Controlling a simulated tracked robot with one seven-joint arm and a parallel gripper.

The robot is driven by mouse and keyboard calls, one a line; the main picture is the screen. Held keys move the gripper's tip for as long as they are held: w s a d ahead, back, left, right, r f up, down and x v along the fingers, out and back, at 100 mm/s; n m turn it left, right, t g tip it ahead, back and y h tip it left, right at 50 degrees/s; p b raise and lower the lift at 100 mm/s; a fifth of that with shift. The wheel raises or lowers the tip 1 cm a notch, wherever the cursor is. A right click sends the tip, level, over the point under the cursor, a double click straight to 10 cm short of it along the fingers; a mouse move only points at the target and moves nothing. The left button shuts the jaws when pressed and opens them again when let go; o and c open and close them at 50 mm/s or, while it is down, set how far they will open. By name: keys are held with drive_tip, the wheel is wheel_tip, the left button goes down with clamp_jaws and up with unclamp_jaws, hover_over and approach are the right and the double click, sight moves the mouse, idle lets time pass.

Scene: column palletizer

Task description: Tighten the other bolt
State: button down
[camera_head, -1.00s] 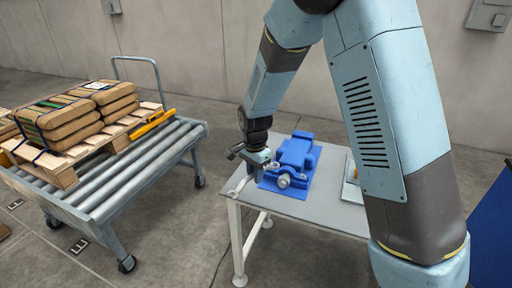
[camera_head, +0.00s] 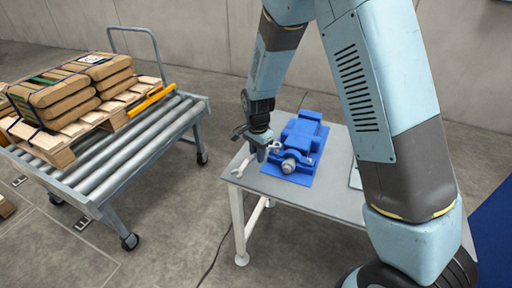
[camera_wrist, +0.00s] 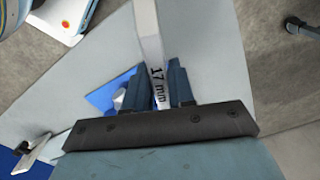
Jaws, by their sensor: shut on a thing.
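A blue machine unit (camera_head: 300,140) with a round grey end sits on a blue base on the grey table (camera_head: 325,200). My gripper (camera_head: 266,152) is just left of it, above the table's left part. In the wrist view my gripper (camera_wrist: 166,88) is shut on a pale wrench (camera_wrist: 151,32) marked "17 mm", whose shaft runs up between the dark fingers. Part of the blue base (camera_wrist: 102,98) shows left of the fingers. I cannot make out any bolt clearly, nor whether the wrench touches one.
A roller cart (camera_head: 135,150) with a pallet of strapped brown packages (camera_head: 65,95) stands to the left, with floor between it and the table. A metal piece (camera_wrist: 36,150) shows at lower left in the wrist view. A blue surface (camera_head: 492,225) is at far right.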

drive_tip(key=d+n, duration=0.2)
drive_tip(key=n, duration=0.1)
drive_tip(key=s+d+n, duration=0.1)
drive_tip(key=d+n, duration=0.2)
drive_tip(key=s+d+n, duration=0.1)
drive_tip(key=d+n, duration=0.2)
drive_tip(key=shift+s, duration=0.2)
drive_tip(key=shift+w+d+n, duration=0.2)
drive_tip(key=shift+d+n, duration=0.5)
drive_tip(key=shift+n, duration=0.25)
drive_tip(key=shift+w+d+n, duration=0.15)
drive_tip(key=shift+d+n, duration=0.55)
drive_tip(key=shift+n, duration=0.25)
drive_tip(key=shift+s+f, duration=0.1)
drive_tip(key=shift+s, duration=0.05)
drive_tip(key=shift+f, duration=1)
idle(0.9)
